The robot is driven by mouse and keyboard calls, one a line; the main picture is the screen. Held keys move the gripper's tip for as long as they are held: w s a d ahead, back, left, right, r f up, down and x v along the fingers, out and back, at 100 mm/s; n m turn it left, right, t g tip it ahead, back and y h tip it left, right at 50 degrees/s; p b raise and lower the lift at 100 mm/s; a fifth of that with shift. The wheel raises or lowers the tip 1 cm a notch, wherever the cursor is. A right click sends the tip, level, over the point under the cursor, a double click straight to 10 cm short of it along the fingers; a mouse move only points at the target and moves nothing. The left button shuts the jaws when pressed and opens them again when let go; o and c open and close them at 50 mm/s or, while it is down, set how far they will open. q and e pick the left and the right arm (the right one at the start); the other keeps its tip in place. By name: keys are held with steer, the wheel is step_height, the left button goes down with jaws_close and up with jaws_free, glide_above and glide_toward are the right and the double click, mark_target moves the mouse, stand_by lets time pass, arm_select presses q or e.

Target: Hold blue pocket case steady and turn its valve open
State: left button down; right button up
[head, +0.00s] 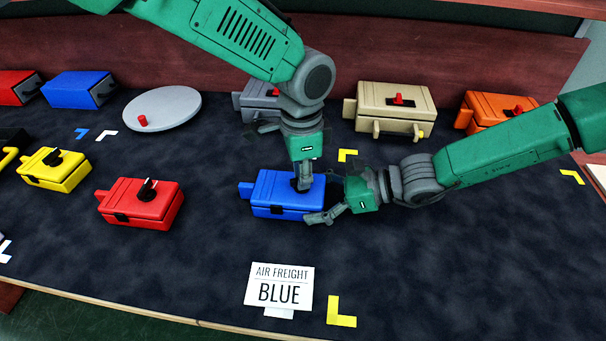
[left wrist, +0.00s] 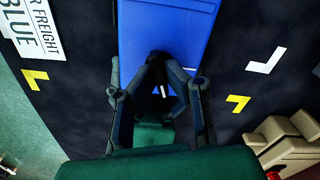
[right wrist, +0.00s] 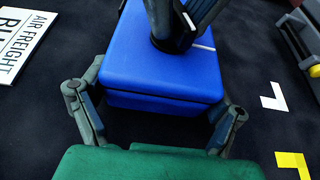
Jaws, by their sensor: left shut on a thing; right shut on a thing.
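The blue case (head: 272,193) lies on the dark table mat in the middle of the head view, with a tab on its left end. Its black valve knob (left wrist: 160,88) with a white mark sits on top, partly hidden by fingers. My left gripper (head: 303,184) comes down from above and is shut on the knob; its fingers flank it in the left wrist view (left wrist: 158,80). My right gripper (head: 324,201) is shut on the right end of the case, one finger along each side. The right wrist view shows the blue case (right wrist: 160,75) between its fingers.
A red case (head: 143,203) and a yellow case (head: 54,169) stand to the left. Behind are a grey disc (head: 162,108), a tan case (head: 397,105) and an orange case (head: 490,110). A sign reading "AIR FREIGHT BLUE" (head: 279,288) stands in front.

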arm_select(q)
steer(key=shift+m, duration=2)
steer(key=shift+w, duration=0.1)
steer(key=c, duration=1.6)
jaws_free()
steer(key=shift+c, duration=0.2)
steer(key=shift+r, duration=0.15)
step_height(320, 180, up, 12)
arm_select(e)
steer(key=o, duration=1.5)
arm_select(q)
steer(key=shift+f, duration=0.2)
arm_select(e)
steer(key=shift+d, duration=0.1)
